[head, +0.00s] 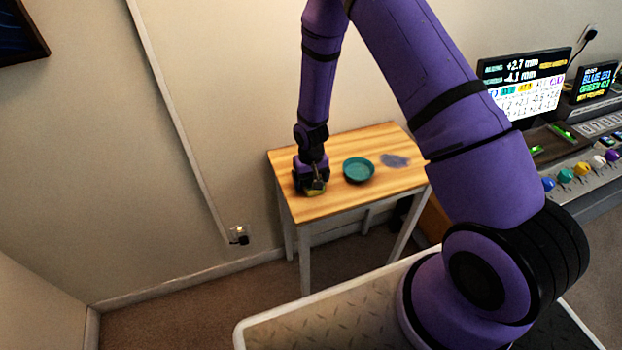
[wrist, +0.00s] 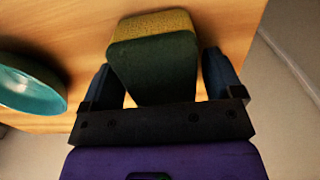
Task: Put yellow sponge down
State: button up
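The yellow sponge (wrist: 153,62) has a yellow strip along its far edge and a dark green face towards the wrist camera. It sits between the two fingers of my gripper (wrist: 160,75), which lie close along its left and right sides. In the head view, my gripper (head: 313,186) points down at the left part of the wooden table (head: 335,143). A bit of the sponge (head: 316,191) shows there at table height. I cannot tell whether its underside touches the tabletop.
A teal bowl (head: 358,169) stands on the table right of my gripper, and it also shows in the wrist view (wrist: 30,85). A blue-grey patch (head: 395,160) lies further right. The table's edge is close to my gripper. A console with screens (head: 525,85) stands at the right.

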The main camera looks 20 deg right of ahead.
jog(key=shift+r, duration=0.1)
notch_tip(320, 180, up, 12)
jog(key=shift+r, duration=0.15)
dwell(0.5)
jog(key=s+d+r+t, duration=0.1)
jog(key=s+d+r, duration=0.15)
jog(key=r, duration=0.65)
jog(key=s+d+r+t, duration=0.1)
jog(key=s+r, duration=0.2)
jog(key=r, duration=0.6)
jog(key=s+d+r+t, duration=0.1)
jog(key=s+r, duration=0.2)
jog(key=r, duration=0.6)
jog(key=s+d+r+t, duration=0.1)
jog(key=s+r, duration=0.4)
jog(key=s, duration=0.5)
jog(key=s+d+r+t, duration=0.1)
jog(key=s+r, duration=0.5)
jog(key=s, duration=0.4)
jog(key=shift+s+d+r, duration=0.15)
jog(key=shift+s+d, duration=0.05)
jog(key=shift+s, duration=0.2)
